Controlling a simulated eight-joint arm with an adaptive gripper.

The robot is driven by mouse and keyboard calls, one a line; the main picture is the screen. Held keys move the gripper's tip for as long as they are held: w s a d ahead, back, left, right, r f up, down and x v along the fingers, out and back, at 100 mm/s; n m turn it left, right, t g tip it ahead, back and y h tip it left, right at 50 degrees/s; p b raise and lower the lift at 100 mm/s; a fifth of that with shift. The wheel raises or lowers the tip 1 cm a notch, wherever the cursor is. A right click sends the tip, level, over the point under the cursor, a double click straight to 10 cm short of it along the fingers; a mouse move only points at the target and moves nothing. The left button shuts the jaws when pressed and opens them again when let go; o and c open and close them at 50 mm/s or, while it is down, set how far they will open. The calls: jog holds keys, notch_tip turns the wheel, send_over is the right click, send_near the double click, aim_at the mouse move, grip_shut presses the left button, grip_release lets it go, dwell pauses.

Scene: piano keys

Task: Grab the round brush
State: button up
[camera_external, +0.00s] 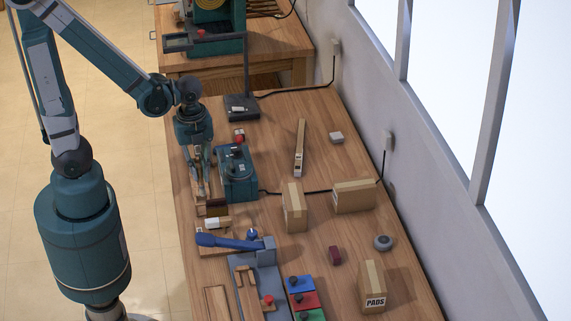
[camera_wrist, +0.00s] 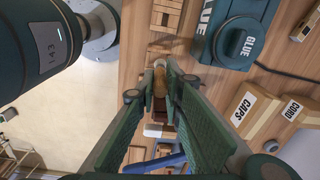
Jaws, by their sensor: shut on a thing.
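My gripper (camera_external: 207,192) points down over the left edge of the workbench, left of the teal glue box. In the wrist view its two green fingers (camera_wrist: 168,76) come together around a slim wooden piece (camera_wrist: 160,84) with a rounded light end, which looks like the round brush. The fingers hide part of it, and its bristles cannot be made out. I cannot tell whether it still touches what lies under it. A white-topped block (camera_external: 217,222) lies just below the gripper, and it also shows in the wrist view (camera_wrist: 153,131).
The glue box (camera_external: 238,172) stands close to the right of the gripper. Cardboard boxes (camera_external: 294,207) and a cable are further right. The bench's left edge is close.

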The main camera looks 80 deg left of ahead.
jog(key=shift+r+p, duration=0.4)
jog(key=shift+r, duration=1.55)
